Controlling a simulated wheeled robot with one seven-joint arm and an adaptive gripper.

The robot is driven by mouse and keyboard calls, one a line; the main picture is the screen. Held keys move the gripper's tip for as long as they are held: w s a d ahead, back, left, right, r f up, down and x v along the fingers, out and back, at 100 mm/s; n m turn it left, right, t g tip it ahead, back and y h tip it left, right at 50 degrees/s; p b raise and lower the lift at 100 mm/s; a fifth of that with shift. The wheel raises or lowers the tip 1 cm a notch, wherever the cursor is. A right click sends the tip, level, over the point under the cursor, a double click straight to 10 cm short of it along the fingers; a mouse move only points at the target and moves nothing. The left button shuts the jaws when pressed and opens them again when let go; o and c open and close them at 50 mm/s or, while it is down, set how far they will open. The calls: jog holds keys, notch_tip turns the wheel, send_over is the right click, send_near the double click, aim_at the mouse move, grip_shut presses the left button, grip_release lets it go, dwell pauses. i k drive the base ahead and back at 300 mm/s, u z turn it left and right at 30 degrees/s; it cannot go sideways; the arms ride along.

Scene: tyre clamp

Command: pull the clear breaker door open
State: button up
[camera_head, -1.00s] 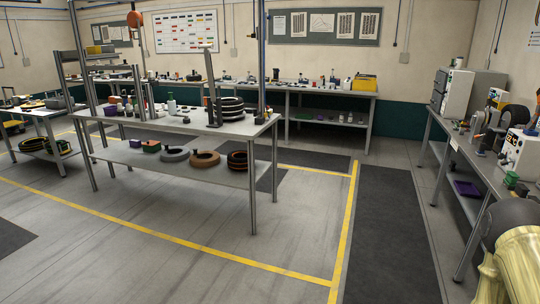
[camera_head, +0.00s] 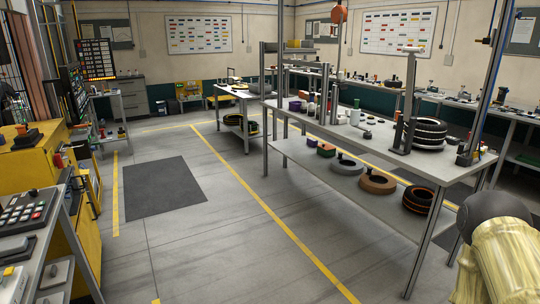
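I cannot make out a clear breaker door in this view. At the left stand a dark panel with rows of small coloured marks (camera_head: 96,59) and a tall dark unit with coloured lights (camera_head: 74,92); I cannot tell whether either has a clear door. Part of my own arm, cream with a dark grey joint, shows at the bottom right. My gripper is out of the picture.
A yellow cabinet (camera_head: 40,170) and a bench with a keypad box (camera_head: 26,211) stand close at the left. A two-level workbench (camera_head: 300,152) with tyres stands at the right. The floor between, with a dark mat (camera_head: 163,187) and yellow lines, is clear.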

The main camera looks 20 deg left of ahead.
aim_at(81, 177)
jog(key=u, duration=1.05)
jog(key=i, duration=0.95)
jog(key=u, duration=0.8)
jog(key=i, duration=0.8)
jog(key=z, duration=0.45)
jog(key=i, duration=1.05)
jog(key=u, duration=0.75)
